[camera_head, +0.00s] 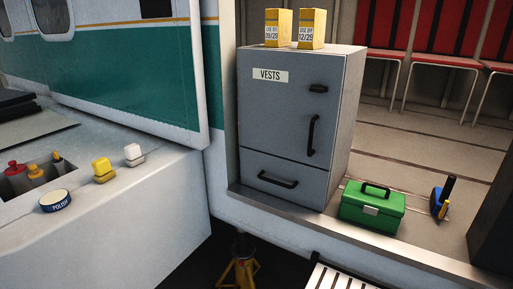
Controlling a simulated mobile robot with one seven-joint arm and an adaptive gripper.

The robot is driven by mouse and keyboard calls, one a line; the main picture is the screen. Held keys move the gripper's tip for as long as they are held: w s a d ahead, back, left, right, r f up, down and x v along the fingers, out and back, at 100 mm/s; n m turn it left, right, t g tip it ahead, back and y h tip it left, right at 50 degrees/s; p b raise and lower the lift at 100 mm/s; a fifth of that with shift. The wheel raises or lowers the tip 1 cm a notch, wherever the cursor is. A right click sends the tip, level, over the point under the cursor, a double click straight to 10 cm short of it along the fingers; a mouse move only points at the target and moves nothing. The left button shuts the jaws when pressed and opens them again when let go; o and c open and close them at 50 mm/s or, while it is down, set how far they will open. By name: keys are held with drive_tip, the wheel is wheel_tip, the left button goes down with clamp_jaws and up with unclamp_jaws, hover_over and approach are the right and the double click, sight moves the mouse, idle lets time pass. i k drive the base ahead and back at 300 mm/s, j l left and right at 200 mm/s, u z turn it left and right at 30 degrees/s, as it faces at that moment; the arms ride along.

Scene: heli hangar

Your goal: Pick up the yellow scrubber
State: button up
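A yellow scrubber (102,168), a small block with a rounded yellow top on a paler yellow base, sits on the white ledge (130,225) at the left. A similar white scrubber (133,153) stands just behind it to the right, a small gap apart. A round tin labelled POLISH (55,202) lies in front of it to the left. My gripper is not in view.
A recess with red- and yellow-topped bottles (17,170) lies left of the scrubber. Dark flat items (25,120) lie behind it. The open white-and-green door (130,60) overhangs the ledge. A grey VESTS cabinet (290,120) and green toolbox (372,207) stand right.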

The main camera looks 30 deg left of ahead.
sight(102, 168)
drive_tip(key=u, duration=2.45)
drive_tip(key=i+u, duration=0.15)
drive_tip(key=i, duration=0.3)
